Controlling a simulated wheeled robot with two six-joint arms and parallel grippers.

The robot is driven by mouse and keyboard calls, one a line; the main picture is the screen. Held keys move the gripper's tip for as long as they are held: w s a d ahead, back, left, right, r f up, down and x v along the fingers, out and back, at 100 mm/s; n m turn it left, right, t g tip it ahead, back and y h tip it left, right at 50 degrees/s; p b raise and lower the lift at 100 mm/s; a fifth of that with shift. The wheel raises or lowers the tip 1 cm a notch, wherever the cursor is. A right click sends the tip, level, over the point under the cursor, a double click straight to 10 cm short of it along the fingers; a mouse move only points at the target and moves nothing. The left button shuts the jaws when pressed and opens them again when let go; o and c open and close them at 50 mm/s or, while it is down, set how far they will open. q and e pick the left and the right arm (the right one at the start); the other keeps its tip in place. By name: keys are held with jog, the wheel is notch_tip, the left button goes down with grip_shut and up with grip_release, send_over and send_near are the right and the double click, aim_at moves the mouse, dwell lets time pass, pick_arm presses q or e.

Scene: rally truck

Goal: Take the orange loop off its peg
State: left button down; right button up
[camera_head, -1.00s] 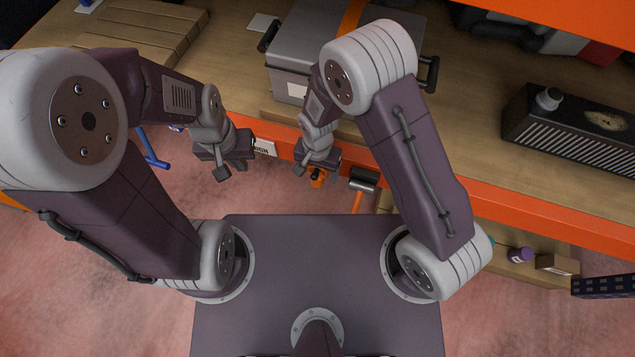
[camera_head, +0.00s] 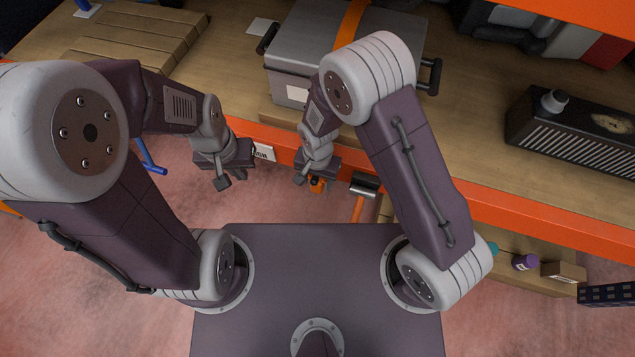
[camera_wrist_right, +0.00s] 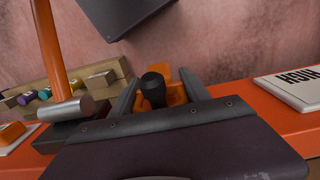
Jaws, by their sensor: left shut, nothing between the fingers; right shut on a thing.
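The orange loop (camera_wrist_right: 190,84) shows in the right wrist view between the fingers of my right gripper (camera_wrist_right: 160,92), which is shut on it. A short black peg (camera_wrist_right: 152,88) with a rounded end stands right against the orange; I cannot tell whether the loop is still around it. In the head view only a small orange piece of the loop (camera_head: 317,186) shows below my right gripper (camera_head: 312,180), at the orange bench edge. My left gripper (camera_head: 228,180) is shut and empty, to the left of the right one, near a white label.
A hammer (camera_head: 364,190) with an orange handle hangs close to the right of my right gripper. The white lettered label (camera_wrist_right: 290,88) is on the orange edge (camera_head: 450,203). A grey case (camera_head: 300,50) and a black grille box (camera_head: 575,130) stand on the bench.

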jog(key=shift+r+p, duration=0.4)
jog(key=shift+r, duration=0.1)
jog(key=shift+s, duration=0.1)
jog(key=s+a+p, duration=0.1)
jog(key=s+a, duration=0.2)
jog(key=s, duration=0.6)
dwell(0.8)
dwell(0.5)
